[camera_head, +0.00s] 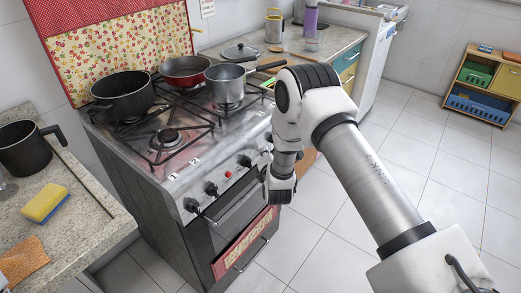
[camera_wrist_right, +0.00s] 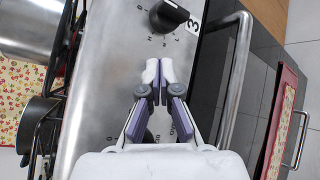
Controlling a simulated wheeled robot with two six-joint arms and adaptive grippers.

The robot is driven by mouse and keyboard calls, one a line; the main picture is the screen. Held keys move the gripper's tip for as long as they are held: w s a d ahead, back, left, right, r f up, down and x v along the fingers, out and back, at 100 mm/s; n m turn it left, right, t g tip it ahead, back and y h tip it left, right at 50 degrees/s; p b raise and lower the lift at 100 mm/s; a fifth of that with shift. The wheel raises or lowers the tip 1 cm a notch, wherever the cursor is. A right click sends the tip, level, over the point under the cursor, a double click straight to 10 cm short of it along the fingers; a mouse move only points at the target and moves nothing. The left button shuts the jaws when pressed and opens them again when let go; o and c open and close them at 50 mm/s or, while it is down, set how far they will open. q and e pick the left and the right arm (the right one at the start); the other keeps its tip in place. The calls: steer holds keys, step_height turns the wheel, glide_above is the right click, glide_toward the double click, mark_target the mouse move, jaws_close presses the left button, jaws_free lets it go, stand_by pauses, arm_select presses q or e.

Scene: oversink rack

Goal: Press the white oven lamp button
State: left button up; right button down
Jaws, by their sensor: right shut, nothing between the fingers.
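The stove's steel front panel (camera_head: 205,187) carries black knobs (camera_head: 211,188) and a small red button (camera_head: 228,173) in the head view. I cannot make out the white oven lamp button in either view. My right gripper (camera_wrist_right: 158,72) is shut and empty in the wrist view, its pale fingertips together over the steel panel. A black knob (camera_wrist_right: 170,16) marked 3 lies just beyond the fingertips, and another knob is partly hidden under the gripper. In the head view my right arm is in front of the panel's right end and hides part of it. My left gripper is not in view.
A black pot (camera_head: 122,97), a red pan (camera_head: 186,72) and a steel saucepan (camera_head: 226,86) stand on the stove. The oven door handle (camera_wrist_right: 238,80) runs close to the right of the gripper. Open tiled floor (camera_head: 400,130) lies to the right.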

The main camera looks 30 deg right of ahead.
stand_by(0.5)
steer(key=shift+s+d+r+p, duration=0.1)
steer(key=shift+s+p, duration=0.2)
steer(key=shift+p, duration=0.05)
steer(key=shift+s, duration=0.15)
steer(key=s+d+p, duration=0.2)
steer(key=s+p, duration=0.1)
steer(key=s, duration=0.2)
steer(key=shift+s+d, duration=0.2)
steer(key=shift+s, duration=0.05)
